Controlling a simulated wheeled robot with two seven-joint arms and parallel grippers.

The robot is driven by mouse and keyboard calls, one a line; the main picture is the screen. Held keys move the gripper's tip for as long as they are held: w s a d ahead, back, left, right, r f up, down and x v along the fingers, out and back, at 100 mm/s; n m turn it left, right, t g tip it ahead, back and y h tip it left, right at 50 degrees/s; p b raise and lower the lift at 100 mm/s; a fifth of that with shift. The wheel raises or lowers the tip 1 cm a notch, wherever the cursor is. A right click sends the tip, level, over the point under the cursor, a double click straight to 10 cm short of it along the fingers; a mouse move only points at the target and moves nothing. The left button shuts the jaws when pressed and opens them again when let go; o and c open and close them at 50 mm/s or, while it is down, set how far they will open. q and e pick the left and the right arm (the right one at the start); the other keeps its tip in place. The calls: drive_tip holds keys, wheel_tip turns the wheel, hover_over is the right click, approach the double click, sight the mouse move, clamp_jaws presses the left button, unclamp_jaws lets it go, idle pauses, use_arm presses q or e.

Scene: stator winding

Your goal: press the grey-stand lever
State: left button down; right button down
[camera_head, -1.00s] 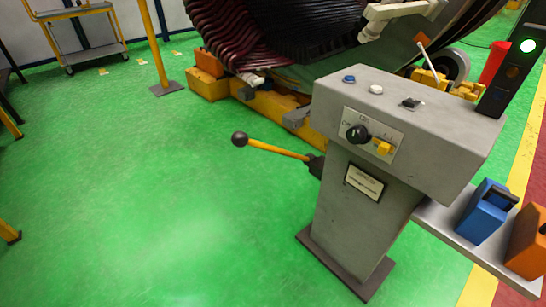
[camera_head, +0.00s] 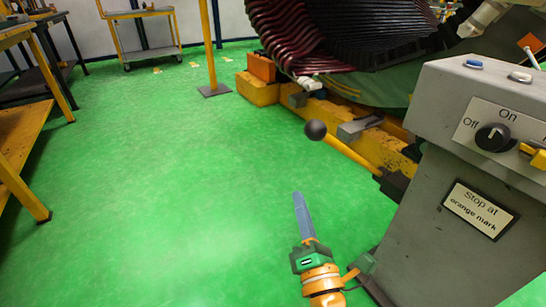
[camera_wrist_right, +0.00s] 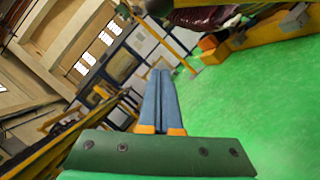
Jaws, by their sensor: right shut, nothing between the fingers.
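The grey stand (camera_head: 440,220) is at the right of the head view. Its lever (camera_head: 350,152) has a yellow rod and a black ball knob (camera_head: 315,130), and sticks out to the left, tilted up toward the knob. My right gripper (camera_head: 298,197) is below the knob in the head view, its blue fingers together, apart from the lever and empty. In the right wrist view the shut fingers (camera_wrist_right: 159,75) point out over the floor; the lever is not visible there. My left gripper is out of view.
The stand's panel has an Off/On knob (camera_head: 493,137), a yellow switch and a label, "Stop at orange mark" (camera_head: 480,209). The large machine with dark red windings (camera_head: 300,35) is behind. Yellow-legged tables (camera_head: 22,140) stand at left. Green floor between is clear.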

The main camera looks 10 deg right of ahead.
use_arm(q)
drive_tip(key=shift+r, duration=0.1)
use_arm(e)
drive_tip(key=shift+s+r, duration=0.15)
drive_tip(key=shift+r, duration=0.3)
